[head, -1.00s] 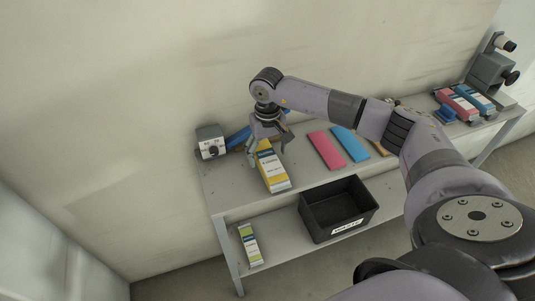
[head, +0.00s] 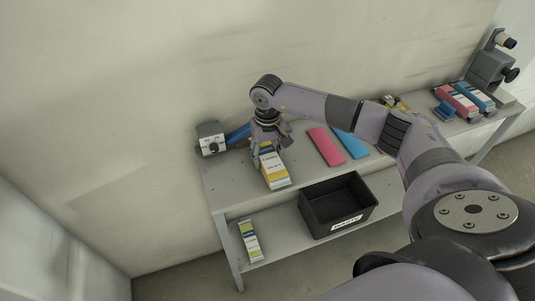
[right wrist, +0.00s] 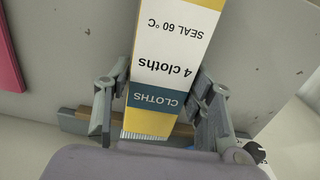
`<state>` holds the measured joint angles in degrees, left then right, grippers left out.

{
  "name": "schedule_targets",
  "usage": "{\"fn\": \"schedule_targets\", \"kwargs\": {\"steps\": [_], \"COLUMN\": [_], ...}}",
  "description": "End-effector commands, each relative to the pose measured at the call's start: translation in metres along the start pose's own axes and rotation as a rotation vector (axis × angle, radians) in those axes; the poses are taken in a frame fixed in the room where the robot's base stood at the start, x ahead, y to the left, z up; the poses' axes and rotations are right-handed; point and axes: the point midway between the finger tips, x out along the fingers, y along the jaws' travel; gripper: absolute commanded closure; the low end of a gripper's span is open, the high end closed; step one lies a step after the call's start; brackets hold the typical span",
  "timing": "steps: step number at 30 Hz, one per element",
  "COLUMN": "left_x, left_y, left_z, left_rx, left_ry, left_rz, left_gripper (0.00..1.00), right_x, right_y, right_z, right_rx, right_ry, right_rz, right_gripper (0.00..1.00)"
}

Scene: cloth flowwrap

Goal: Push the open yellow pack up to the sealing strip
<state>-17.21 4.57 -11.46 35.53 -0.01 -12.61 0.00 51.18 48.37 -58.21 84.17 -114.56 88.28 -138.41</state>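The yellow pack (head: 275,172), with white and dark blue label bands, lies on the left part of the table top. The sealer's dial box (head: 210,139) stands at the table's far left corner. My left gripper is out of view.
Pink (head: 325,146) and blue (head: 350,145) packs lie flat right of the yellow one. A black bin (head: 338,203) and a green-white pack (head: 250,241) are on the lower shelf. More packs (head: 457,103) and a grey device (head: 490,70) stand at the far right.

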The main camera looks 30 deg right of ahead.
Motion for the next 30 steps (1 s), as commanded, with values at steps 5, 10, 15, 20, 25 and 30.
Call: {"fn": "schedule_targets", "kwargs": {"steps": [5, 10, 15, 20, 25, 30], "left_x": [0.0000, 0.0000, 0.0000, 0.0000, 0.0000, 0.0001], "left_y": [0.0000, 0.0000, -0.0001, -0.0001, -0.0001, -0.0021], "left_z": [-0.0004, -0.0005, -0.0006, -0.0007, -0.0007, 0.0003], "left_rx": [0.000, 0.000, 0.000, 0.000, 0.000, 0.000], "left_ry": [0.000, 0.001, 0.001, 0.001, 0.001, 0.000], "left_rz": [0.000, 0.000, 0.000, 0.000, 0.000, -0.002], "left_gripper": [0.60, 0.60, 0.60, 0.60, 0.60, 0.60], "right_x": [-0.0002, -0.0003, -0.0003, -0.0002, -0.0002, -0.0010], "right_y": [0.0001, 0.0001, 0.0001, 0.0002, 0.0002, 0.0002], "right_z": [-0.0001, -0.0002, -0.0002, -0.0001, -0.0001, -0.0002], "right_rx": [0.000, 0.000, 0.000, 0.000, 0.000, 0.000], "right_ry": [0.000, 0.000, 0.001, 0.000, 0.000, 0.001], "right_rz": [0.000, 0.000, 0.000, 0.000, 0.000, 0.000], "right_gripper": [0.66, 0.77, 0.40, 0.29, 0.27, 0.27]}}
